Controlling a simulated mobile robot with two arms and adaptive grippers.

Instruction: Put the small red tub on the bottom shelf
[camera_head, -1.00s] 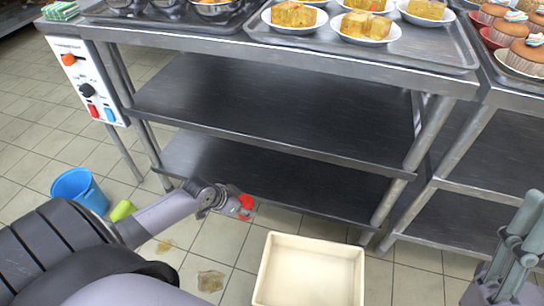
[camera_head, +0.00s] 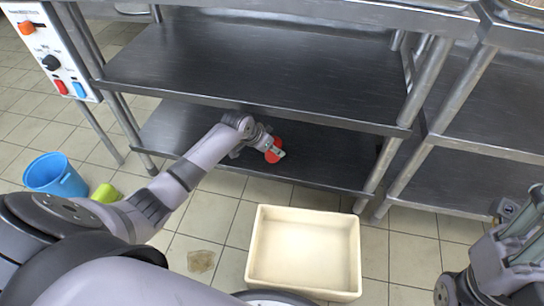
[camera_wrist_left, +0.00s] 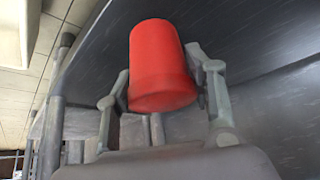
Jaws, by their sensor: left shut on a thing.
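The small red tub (camera_head: 273,152) is in my left gripper (camera_head: 268,147), which reaches in at the front of the bottom shelf (camera_head: 335,160). In the left wrist view the red tub (camera_wrist_left: 160,65) stands between the two fingers of the left gripper (camera_wrist_left: 163,95), which are shut on its sides. The dark shelf surface shows around the tub. Whether the tub touches the shelf cannot be told. My right gripper (camera_head: 520,240) is at the right edge of the head view, away from the tub, and partly cut off.
A middle shelf (camera_head: 250,70) lies above the bottom one, with steel legs at the sides. A cream bin (camera_head: 305,214) stands on the floor in front. A blue bucket (camera_head: 55,177) and a yellow-green cup (camera_head: 104,193) are at the left. The bottom shelf looks clear.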

